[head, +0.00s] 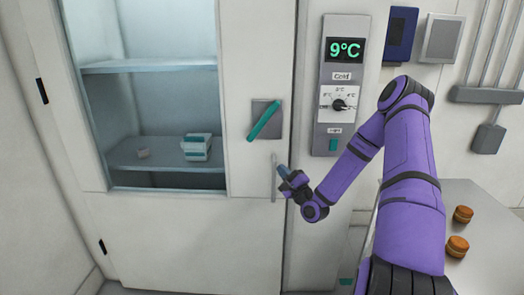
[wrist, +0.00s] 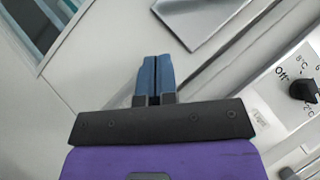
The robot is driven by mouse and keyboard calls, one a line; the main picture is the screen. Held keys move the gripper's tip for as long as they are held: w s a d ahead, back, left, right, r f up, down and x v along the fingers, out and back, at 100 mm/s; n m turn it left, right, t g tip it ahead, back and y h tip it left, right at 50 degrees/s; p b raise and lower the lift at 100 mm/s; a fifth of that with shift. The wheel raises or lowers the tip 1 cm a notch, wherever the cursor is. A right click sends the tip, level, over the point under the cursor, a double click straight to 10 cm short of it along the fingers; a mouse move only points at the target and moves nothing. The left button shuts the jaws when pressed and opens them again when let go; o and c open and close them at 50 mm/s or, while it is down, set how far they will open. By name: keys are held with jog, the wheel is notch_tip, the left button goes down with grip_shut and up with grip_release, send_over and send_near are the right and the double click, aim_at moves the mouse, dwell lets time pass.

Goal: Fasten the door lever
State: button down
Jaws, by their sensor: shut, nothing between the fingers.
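The door lever (head: 264,119) is a teal bar on a square grey plate (head: 258,106) near the right edge of the cold cabinet door. It stands tilted, its upper end to the right and its lower end to the left. The plate's lower part shows at the top of the wrist view (wrist: 205,22), but the lever is not seen there. My gripper (head: 284,172) is shut and empty, below and right of the lever and apart from it. Its blue fingers (wrist: 153,62) are together in the wrist view. It is close to the thin vertical door handle (head: 274,178).
The door (head: 150,240) looks closed, with a window onto shelves holding small boxes (head: 196,146). A control panel (head: 343,85) reading 9°C, with a dial, is right of the door. A table (head: 490,215) with two orange-brown round items (head: 463,214) stands at lower right.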

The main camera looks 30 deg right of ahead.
jog(key=a+r+x, duration=0.1)
jog(key=a+x, duration=0.1)
jog(key=x, duration=1)
jog(key=shift+a+r, duration=0.15)
jog(key=shift+a, duration=0.15)
jog(key=shift+w, duration=0.1)
